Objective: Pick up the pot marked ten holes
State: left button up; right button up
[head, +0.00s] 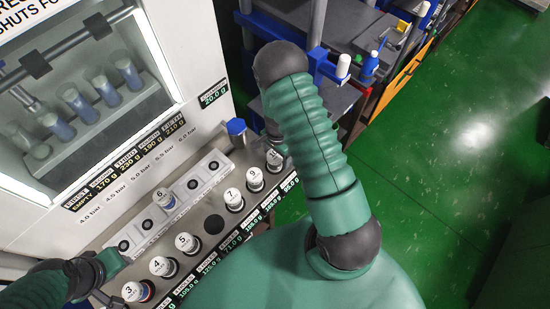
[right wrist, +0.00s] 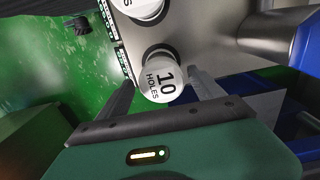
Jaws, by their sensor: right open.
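The pot marked ten holes (right wrist: 160,84) has a white lid with black lettering. In the right wrist view it stands at the end of a row in a grey metal rack. My right gripper (right wrist: 162,78) is open, with one finger on each side of this pot; I cannot tell whether they touch it.
Other numbered pots stand along the rack, including pots marked 5 (head: 187,242) and 7 (head: 233,198). A pot marked 6 (head: 165,198) stands in the pale block (head: 205,170) behind. A blue-capped container (head: 237,128) is near the rack's far end. Green floor is open at right.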

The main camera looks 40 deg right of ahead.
jog(key=f, duration=0.2)
jog(key=p, duration=0.1)
jog(key=shift+w+d+f, duration=0.15)
jog(key=shift+d+f, duration=0.1)
jog(key=shift+f, duration=0.15)
jog(key=shift+w+a+f, duration=0.1)
jog(key=shift+a+f, duration=0.05)
jog(key=shift+f, duration=0.2)
jog(key=shift+a+r, duration=0.1)
jog(key=shift+a, duration=0.4)
jog(key=shift+a+r, duration=0.15)
jog(key=shift+a, duration=0.15)
jog(key=c, duration=0.4)
jog(key=shift+c, duration=1.1)
jog(key=shift+d, duration=0.45)
jog(key=c, duration=0.7)
jog(key=shift+d, duration=0.1)
jog(key=c, duration=0.4)
pick_arm(q)
jog(key=shift+v, duration=0.9)
pick_arm(e)
jog(key=shift+o, duration=0.2)
